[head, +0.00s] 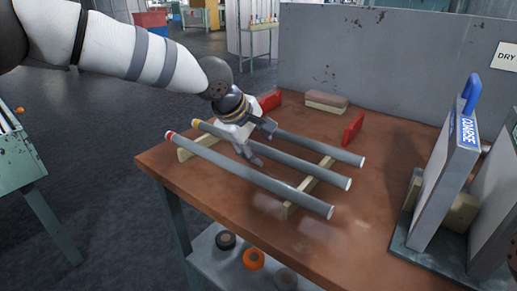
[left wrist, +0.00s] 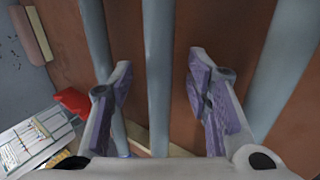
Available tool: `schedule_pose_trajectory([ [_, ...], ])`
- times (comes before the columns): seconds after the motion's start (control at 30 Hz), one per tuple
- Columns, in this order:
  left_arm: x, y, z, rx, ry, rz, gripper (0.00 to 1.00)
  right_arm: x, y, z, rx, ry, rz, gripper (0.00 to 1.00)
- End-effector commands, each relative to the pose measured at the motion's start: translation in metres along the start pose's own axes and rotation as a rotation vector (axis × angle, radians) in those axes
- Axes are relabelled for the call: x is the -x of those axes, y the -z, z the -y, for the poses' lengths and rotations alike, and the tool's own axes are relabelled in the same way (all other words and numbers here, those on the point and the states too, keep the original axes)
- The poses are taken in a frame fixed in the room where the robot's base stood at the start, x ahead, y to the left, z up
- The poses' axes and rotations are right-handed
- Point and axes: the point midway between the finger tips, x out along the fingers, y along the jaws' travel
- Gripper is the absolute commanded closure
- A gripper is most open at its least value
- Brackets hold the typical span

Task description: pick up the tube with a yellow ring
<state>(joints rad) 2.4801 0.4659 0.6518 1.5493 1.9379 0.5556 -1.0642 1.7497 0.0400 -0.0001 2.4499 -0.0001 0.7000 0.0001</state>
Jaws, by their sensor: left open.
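The front tube (head: 250,174) has a red ring (head: 171,135). The back tube (head: 320,148) has its left end hidden behind my gripper. My left gripper (head: 261,145) is open above the tubes, over the middle one. In the left wrist view the middle tube (left wrist: 158,75) runs between the open fingers (left wrist: 160,88), with a tube on either side. My right gripper is not in view.
The tubes lie on a brown bench (head: 370,215). Red blocks (head: 353,128) and a brown-topped block (head: 327,102) stand behind. A grey upright marked COARSE (head: 447,175) with a blue handle stands at right. A grey panel (head: 400,65) closes the back. Tape rolls lie below.

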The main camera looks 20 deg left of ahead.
Motion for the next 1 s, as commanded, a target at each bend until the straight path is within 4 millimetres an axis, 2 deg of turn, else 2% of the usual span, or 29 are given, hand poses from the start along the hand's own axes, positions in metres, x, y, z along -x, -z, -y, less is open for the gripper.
schedule_pose_trajectory([
  [0.2, -0.002, 0.0, -0.001, -0.001, -0.001, -0.001, 0.55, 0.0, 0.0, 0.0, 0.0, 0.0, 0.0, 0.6],
  [0.27, -0.002, 0.0, -0.001, -0.001, -0.002, -0.001, 0.67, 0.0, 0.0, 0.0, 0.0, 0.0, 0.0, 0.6],
  [0.4, -0.002, 0.0, -0.001, -0.001, -0.001, -0.001, 0.98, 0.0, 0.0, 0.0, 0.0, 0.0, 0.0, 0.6],
  [0.43, -0.002, 0.0, -0.001, -0.001, -0.001, -0.001, 1.0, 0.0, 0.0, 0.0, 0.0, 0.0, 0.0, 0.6],
  [0.77, 0.001, 0.0, -0.003, -0.001, -0.003, 0.0, 1.0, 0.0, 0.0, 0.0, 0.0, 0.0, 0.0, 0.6],
  [0.93, 0.022, 0.0, -0.018, 0.001, -0.006, 0.0, 1.0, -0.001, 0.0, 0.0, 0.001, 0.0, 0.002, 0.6],
  [1.0, 0.045, -0.009, -0.022, -0.005, -0.009, 0.0, 1.0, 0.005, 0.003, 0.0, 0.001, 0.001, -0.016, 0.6],
])
